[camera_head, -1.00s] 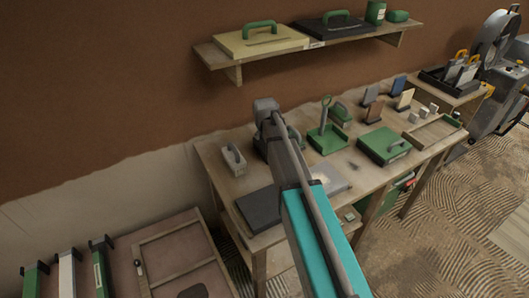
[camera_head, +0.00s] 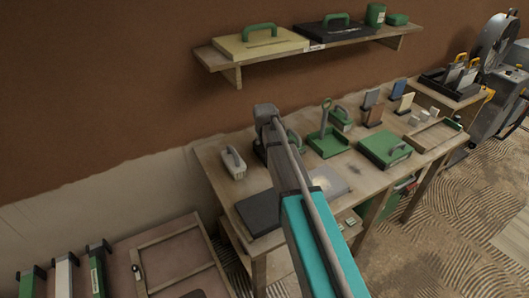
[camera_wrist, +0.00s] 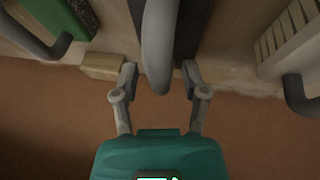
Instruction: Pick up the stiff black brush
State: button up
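The stiff black brush (camera_wrist: 187,28) shows in the wrist view as a dark body with a grey curved handle, at the top middle. In the head view only a dark sliver of it (camera_head: 259,148) shows on the table, mostly hidden behind my arm. My gripper (camera_wrist: 159,72) is open, with one finger on each side of the grey handle. Clear gaps show between the fingers and the handle. I cannot tell how far the fingertips are from it in depth. The gripper is hidden in the head view.
A small beige block (camera_wrist: 103,66) is close to one finger. The brown wall (camera_wrist: 55,125) is close behind. A dark flat case (camera_head: 258,212) lies at the table's front.

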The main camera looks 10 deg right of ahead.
grip_shut()
jog(key=shift+r, duration=0.1)
dwell(0.3)
jog(key=shift+r+p, duration=0.9)
jog(key=shift+p, duration=0.1)
jog(key=s+d+r+p, duration=0.2)
jog(key=s+r+p, duration=0.9)
jog(key=s, duration=0.3)
jog(key=shift+d, duration=0.15)
jog(key=shift+w, duration=0.1)
